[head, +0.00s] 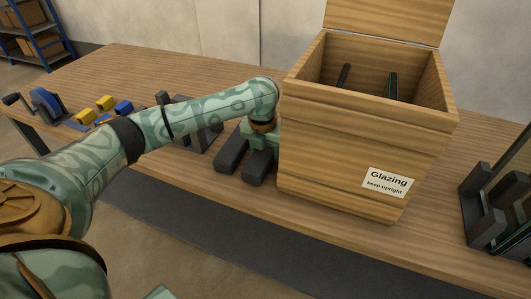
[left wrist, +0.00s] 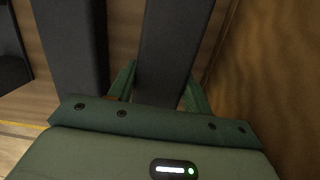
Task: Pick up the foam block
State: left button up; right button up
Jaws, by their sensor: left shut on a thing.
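Two long dark grey foam blocks lie side by side on the wooden table, left of the wooden crate. My left gripper (head: 260,143) reaches down beside the crate. In the left wrist view its two green fingers (left wrist: 160,88) are shut on the right-hand foam block (left wrist: 176,40), one finger on each side. This block also shows in the head view (head: 259,168), close to the crate wall. The other foam block (head: 233,150) lies just left of it and is outside the fingers; it also shows in the left wrist view (left wrist: 72,45). My right gripper is not in view.
The open wooden crate (head: 335,165), labelled Glazing, stands close to the right of the gripper. A dark slotted stand (head: 200,137) is left of the blocks. Yellow and blue pieces (head: 105,103) lie farther left; a dark rack (head: 490,220) stands right.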

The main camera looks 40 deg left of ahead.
pick_arm(q)
notch_tip(320, 180, up, 27)
jog(key=p, duration=1.2)
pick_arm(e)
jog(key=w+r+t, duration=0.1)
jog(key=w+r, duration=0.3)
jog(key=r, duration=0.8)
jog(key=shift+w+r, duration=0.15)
pick_arm(q)
jog(key=shift+r, duration=0.1)
